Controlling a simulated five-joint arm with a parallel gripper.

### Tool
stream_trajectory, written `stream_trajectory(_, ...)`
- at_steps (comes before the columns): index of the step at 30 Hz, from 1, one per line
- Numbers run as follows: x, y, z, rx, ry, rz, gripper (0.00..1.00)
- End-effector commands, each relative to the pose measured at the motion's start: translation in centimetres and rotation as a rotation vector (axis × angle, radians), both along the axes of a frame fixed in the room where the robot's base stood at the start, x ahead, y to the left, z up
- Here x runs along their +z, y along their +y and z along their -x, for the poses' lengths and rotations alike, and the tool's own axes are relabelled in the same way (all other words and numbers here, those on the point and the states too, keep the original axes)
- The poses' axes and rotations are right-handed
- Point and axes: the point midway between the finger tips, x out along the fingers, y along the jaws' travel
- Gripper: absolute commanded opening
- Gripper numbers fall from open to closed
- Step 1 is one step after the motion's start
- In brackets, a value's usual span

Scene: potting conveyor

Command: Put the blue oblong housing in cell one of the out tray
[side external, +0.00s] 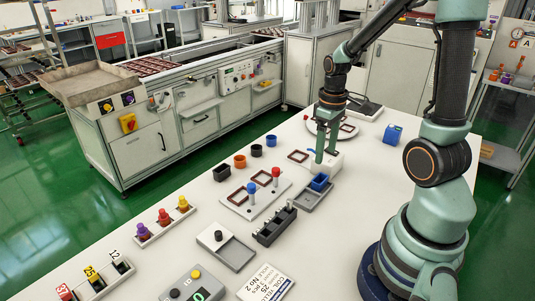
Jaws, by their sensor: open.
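A small blue housing (320,182) sits at the far end of a shallow grey tray (312,200) near the middle of the table. The near part of that tray is bare. Another blue block (392,135) stands alone at the back right. I cannot tell from its shape which is the oblong one, and no cell numbers are readable. My gripper (325,158) points down, open, just behind the blue housing in the tray, over a whitish block (328,165). Nothing shows held between its fingers. The fingers hide part of that block.
A black slotted holder (275,225) and a second grey tray (236,253) stand in front. A round white dish (348,131) lies behind my gripper. The right-hand tabletop is clear.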

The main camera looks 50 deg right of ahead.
Motion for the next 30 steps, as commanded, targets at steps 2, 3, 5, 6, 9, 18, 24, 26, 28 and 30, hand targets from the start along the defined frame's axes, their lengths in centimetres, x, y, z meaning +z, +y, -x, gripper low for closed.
stream_trajectory(2, 1.3, -0.1, -0.1, 0.000, -0.005, 0.003, 0.74)
stream_trajectory(3, 1.8, 0.0, -0.1, 0.000, -0.003, 0.002, 0.74)
stream_trajectory(5, 2.4, 0.0, -0.1, 0.000, -0.003, 0.002, 0.74)
stream_trajectory(6, 2.7, 0.0, 0.0, 0.000, -0.002, 0.001, 0.74)
stream_trajectory(9, 3.3, 0.2, -0.1, 0.001, -0.007, 0.004, 0.74)
stream_trajectory(18, 8.4, 6.5, -1.7, 0.013, -0.190, 0.062, 0.74)
stream_trajectory(24, 11.9, 12.3, -1.4, 0.011, -0.368, 0.048, 0.74)
stream_trajectory(26, 12.6, 13.5, -1.2, 0.010, -0.408, 0.036, 0.74)
stream_trajectory(28, 13.1, 14.6, -0.9, 0.007, -0.445, 0.022, 0.74)
stream_trajectory(30, 13.5, 15.4, -0.7, 0.005, -0.471, 0.010, 0.74)
